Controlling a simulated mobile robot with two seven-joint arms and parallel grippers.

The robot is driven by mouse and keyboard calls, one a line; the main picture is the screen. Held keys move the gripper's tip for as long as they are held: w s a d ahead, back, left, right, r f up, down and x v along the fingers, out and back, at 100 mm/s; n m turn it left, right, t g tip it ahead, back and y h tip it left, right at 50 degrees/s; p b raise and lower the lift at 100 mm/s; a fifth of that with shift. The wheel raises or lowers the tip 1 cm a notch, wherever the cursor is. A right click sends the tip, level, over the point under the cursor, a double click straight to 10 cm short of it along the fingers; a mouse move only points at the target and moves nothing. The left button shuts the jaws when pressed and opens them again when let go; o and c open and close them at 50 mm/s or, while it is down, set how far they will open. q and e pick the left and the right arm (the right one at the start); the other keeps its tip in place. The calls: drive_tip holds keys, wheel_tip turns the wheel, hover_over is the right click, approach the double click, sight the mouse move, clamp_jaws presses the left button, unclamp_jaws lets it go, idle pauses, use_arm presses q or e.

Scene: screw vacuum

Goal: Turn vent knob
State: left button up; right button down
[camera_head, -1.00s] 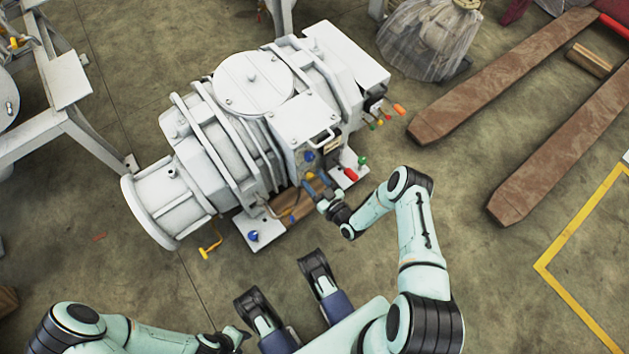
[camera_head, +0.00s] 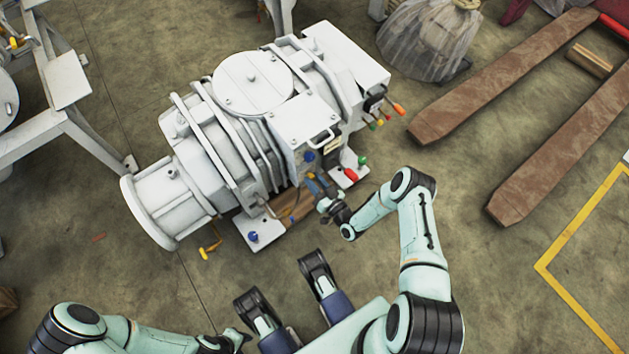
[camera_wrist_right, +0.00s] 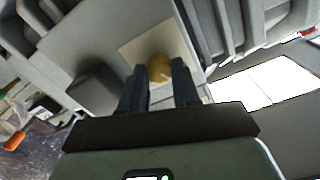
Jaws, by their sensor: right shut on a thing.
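The vent knob (camera_wrist_right: 158,68) is a round yellow knob on a pale square plate of the machine, in the right wrist view. My right gripper (camera_wrist_right: 160,86) has its two dark fingers on either side of the knob and is shut on it. The fingers cover part of its sides. In the head view my right gripper (camera_head: 319,182) is at the near side of the white vacuum machine (camera_head: 170,205), and the knob cannot be made out there. My left gripper (camera_head: 232,340) is low at the bottom edge, away from the machine, and its fingers are not clear.
Red and green handles (camera_head: 356,168) stand on the machine's base plate just right of my right gripper. A yellow handle (camera_head: 210,246) sticks out at the machine's near left. Brown forks (camera_head: 500,75) lie to the right. The floor between is clear.

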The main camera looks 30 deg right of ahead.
use_arm(q)
drive_tip(key=shift+s+f, duration=0.15)
drive_tip(key=shift+s, duration=0.25)
use_arm(e)
drive_tip(key=m, duration=1.2)
drive_tip(key=shift+f, duration=0.2)
drive_tip(key=shift+s, duration=0.1)
drive_tip(key=c, duration=0.8)
unclamp_jaws()
drive_tip(key=shift+d, duration=0.1)
use_arm(q)
drive_tip(key=w+r+t+p, duration=0.2)
drive_tip(key=w+r+p, duration=0.1)
drive_tip(key=w, duration=0.3)
drive_tip(key=shift+w+d+r, duration=0.3)
drive_tip(key=shift+d+r, duration=0.05)
drive_tip(key=shift+r, duration=0.05)
use_arm(e)
drive_tip(key=s, duration=0.9)
drive_tip(key=s+d, duration=0.1)
drive_tip(key=s, duration=0.3)
drive_tip(key=shift+s, duration=0.15)
